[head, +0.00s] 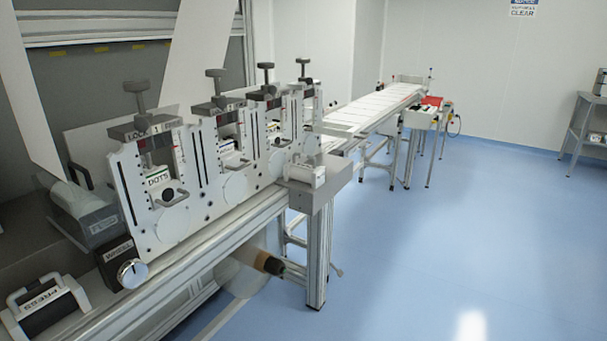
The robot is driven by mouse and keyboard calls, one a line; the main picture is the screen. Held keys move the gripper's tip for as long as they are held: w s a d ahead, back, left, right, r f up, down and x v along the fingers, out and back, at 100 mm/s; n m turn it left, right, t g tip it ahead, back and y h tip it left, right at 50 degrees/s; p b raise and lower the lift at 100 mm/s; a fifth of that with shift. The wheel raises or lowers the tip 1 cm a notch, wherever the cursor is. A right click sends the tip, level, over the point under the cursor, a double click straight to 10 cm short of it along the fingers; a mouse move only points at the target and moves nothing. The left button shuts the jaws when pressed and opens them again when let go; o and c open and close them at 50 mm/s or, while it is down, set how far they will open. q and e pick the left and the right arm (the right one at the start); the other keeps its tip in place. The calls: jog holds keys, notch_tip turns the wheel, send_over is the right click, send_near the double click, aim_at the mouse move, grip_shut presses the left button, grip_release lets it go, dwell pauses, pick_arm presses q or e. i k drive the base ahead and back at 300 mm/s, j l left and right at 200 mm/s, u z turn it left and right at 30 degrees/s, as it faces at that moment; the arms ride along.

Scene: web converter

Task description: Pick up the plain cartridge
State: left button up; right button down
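A cartridge marked DOTS (158,181) sits in the nearest slot of the white machine frame, with a grey handle in front of it. A second cartridge (232,158) with a small label sits in the middle slot; its label is too small to read. The farther slot (272,127) holds something partly hidden behind the frame. A dark unit with a white handle, marked PRESS (45,312), lies at the lower left. I cannot tell which of these, if any, is the plain cartridge. Neither of my grippers is in view.
The web converter (150,215) stands along the left, with grey clamp knobs (138,100) on top and a round knob (132,273) in front. A white conveyor (375,107) runs to the back. A grey side table (588,125) stands right. The blue floor (450,230) is clear.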

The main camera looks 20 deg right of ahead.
aim_at(314, 176)
jog(key=i+l+u, duration=0.1)
jog(key=l, duration=0.25)
jog(key=i+l, duration=0.3)
jog(key=i+l+u, duration=0.15)
jog(key=l, duration=0.3)
jog(key=i+l+u, duration=0.1)
jog(key=l, duration=0.3)
jog(key=i+l, duration=0.25)
jog(key=l, duration=0.15)
jog(key=u, duration=0.05)
